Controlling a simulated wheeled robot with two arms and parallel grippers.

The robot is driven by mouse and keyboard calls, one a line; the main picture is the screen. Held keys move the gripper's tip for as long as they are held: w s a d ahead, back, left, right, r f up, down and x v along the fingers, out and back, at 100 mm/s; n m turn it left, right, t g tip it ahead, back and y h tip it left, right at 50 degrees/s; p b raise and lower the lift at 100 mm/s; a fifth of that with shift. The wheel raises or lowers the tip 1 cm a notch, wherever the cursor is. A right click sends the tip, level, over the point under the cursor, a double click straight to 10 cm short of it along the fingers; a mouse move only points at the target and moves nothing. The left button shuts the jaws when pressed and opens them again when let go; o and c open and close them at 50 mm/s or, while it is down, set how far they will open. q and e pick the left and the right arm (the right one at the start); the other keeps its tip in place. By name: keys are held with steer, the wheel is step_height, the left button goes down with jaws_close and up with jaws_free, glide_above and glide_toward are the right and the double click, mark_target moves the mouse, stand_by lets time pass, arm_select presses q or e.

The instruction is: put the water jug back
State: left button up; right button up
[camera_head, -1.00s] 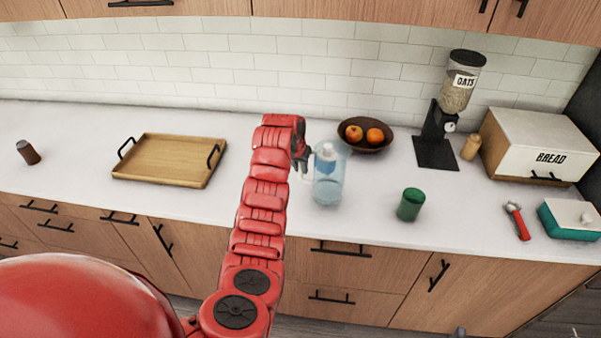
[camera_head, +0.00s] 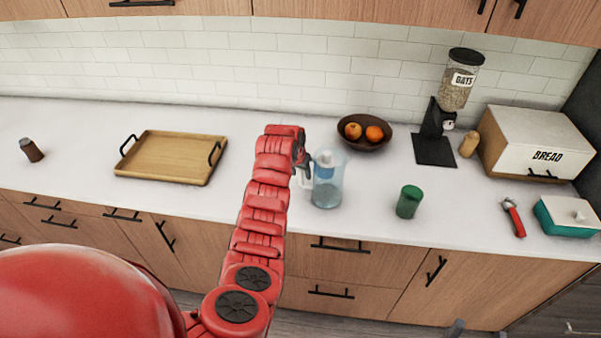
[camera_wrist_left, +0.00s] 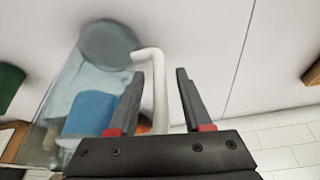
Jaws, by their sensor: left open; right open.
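The water jug (camera_head: 328,188) is clear and bluish, with a blue filter inside and a white handle on its left side. It stands upright on the counter near the middle. My left gripper (camera_head: 303,172) is open at the handle. In the left wrist view, the white handle (camera_wrist_left: 160,85) lies between the two open fingers, and the jug's clear body (camera_wrist_left: 70,85) is to the left.
A green cup (camera_head: 408,202) stands right of the jug. A fruit bowl (camera_head: 365,143) is behind it, with an oat dispenser (camera_head: 434,148) and bread box (camera_head: 530,140) farther right. A wooden tray (camera_head: 170,158) lies left. The counter between tray and dark shaker (camera_head: 31,150) is clear.

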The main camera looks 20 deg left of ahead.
arm_select(q)
steer(key=shift+r, duration=0.2)
steer(key=b+v, duration=0.2)
steer(key=v, duration=1)
steer(key=shift+f, duration=0.1)
